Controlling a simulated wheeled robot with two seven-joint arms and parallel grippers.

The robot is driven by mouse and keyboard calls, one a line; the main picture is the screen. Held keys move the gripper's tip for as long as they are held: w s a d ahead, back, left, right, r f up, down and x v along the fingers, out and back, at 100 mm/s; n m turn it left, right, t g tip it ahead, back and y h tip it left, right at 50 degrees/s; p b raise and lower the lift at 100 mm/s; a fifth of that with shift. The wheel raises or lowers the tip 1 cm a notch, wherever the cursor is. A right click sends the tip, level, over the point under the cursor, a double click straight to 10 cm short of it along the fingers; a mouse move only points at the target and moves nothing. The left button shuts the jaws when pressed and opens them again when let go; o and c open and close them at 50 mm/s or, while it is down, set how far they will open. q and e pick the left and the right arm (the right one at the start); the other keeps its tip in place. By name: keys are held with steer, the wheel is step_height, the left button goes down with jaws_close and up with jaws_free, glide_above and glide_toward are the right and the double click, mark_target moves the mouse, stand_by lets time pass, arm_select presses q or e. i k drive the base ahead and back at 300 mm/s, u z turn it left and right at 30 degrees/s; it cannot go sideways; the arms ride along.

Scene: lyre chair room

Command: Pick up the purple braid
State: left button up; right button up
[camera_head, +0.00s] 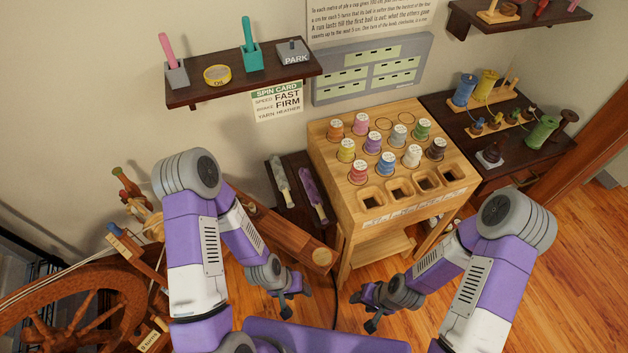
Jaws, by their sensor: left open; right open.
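The purple braid (310,187) lies on a small dark table (292,206) in the middle of the head view, just left of the wooden spool stand. A pale grey-green braid (281,178) lies beside it on the left. My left gripper (294,301) is open and empty, below the braids in the picture and well apart from them. My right gripper (362,311) is open and empty, further right, in front of the spool stand. Neither gripper touches anything.
The wooden stand (330,152) holds several coloured spools, close to the purple braid's right side. A spinning wheel (75,300) stands at left. A dark shelf (245,81) hangs above.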

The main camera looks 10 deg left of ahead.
mark_target(307, 182)
steer(key=u, duration=0.1)
steer(key=k, duration=0.95)
steer(key=z, duration=1)
steer(key=i, duration=0.7)
steer(key=u, duration=0.7)
steer(key=i, duration=0.85)
steer(key=u, duration=0.1)
